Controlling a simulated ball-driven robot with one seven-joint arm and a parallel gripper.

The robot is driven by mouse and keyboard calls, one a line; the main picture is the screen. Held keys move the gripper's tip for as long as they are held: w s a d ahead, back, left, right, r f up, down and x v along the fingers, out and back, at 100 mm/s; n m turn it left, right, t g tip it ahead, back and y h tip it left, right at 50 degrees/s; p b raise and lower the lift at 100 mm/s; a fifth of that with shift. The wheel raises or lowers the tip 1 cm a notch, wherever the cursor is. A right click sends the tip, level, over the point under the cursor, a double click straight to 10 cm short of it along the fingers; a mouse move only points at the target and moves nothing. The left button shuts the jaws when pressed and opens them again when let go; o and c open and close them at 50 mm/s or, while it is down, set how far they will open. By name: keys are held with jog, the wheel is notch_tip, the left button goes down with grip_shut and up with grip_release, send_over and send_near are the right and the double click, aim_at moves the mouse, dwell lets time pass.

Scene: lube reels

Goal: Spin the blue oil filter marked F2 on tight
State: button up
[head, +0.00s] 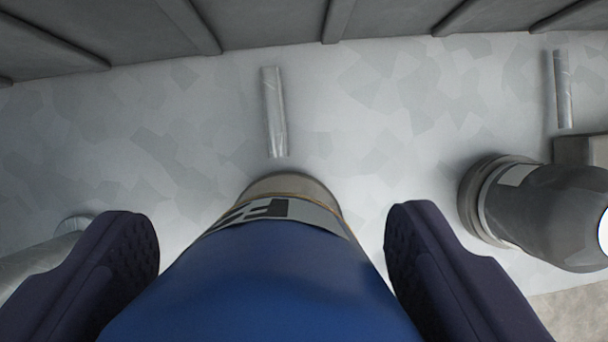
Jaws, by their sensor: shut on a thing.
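The blue oil filter (265,285) fills the lower middle of the head view. It carries a pale label band (280,210) with dark, partly visible lettering; I cannot read the full mark. Its far end meets a grey-beige round fitting (292,185) at the galvanised panel, and I cannot tell how tightly it sits there. My gripper (272,250) has one dark, ridged finger on each side of the filter and is shut on it. The contact spots are hidden low in the view.
A grey cylindrical unit (545,210) with a pale label stands close to the right of my right finger. A pale pipe (40,255) lies at the left. Short metal tubes run on the galvanised panel (380,110), one above the filter (274,112), one at upper right (562,90).

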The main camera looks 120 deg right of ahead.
aim_at(280, 246)
jog(key=shift+d, duration=0.1)
jog(key=shift+f+b, duration=1.7)
jog(key=shift+f, duration=0.7)
jog(key=shift+f+b, duration=0.7)
jog(key=shift+f, duration=0.3)
jog(key=o, duration=1.4)
jog(key=shift+c, duration=0.2)
